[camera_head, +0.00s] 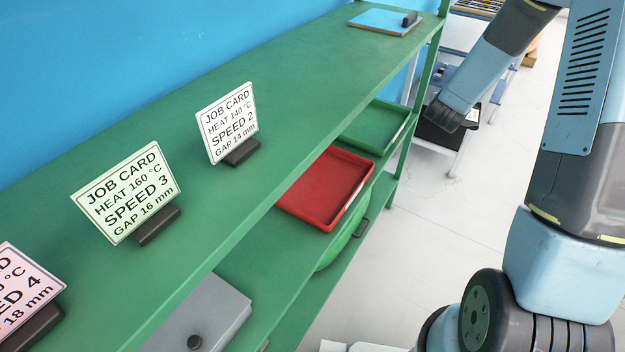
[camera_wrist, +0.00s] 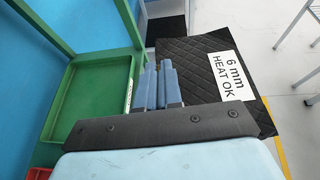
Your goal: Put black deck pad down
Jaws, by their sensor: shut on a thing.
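The black deck pad (camera_wrist: 193,58) is a quilted black sheet with a white label (camera_wrist: 232,76) reading "6 mm HEAT OK". In the wrist view it spreads to the right of my gripper (camera_wrist: 160,76), whose blue-grey fingers are close together at its left edge. My gripper is shut on the pad; the grip itself is partly hidden. In the head view my arm end reaches down beyond the shelf's far end, with a dark surface (camera_head: 438,137) below it, probably the pad. I cannot tell whether the pad touches a support.
A green tray (camera_wrist: 66,106) lies just left of my gripper. The green shelf (camera_head: 290,92) bears job cards (camera_head: 228,122) and a blue board (camera_head: 384,22). A red tray (camera_head: 292,195) sits on a lower level. White floor (camera_head: 450,220) is open to the right.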

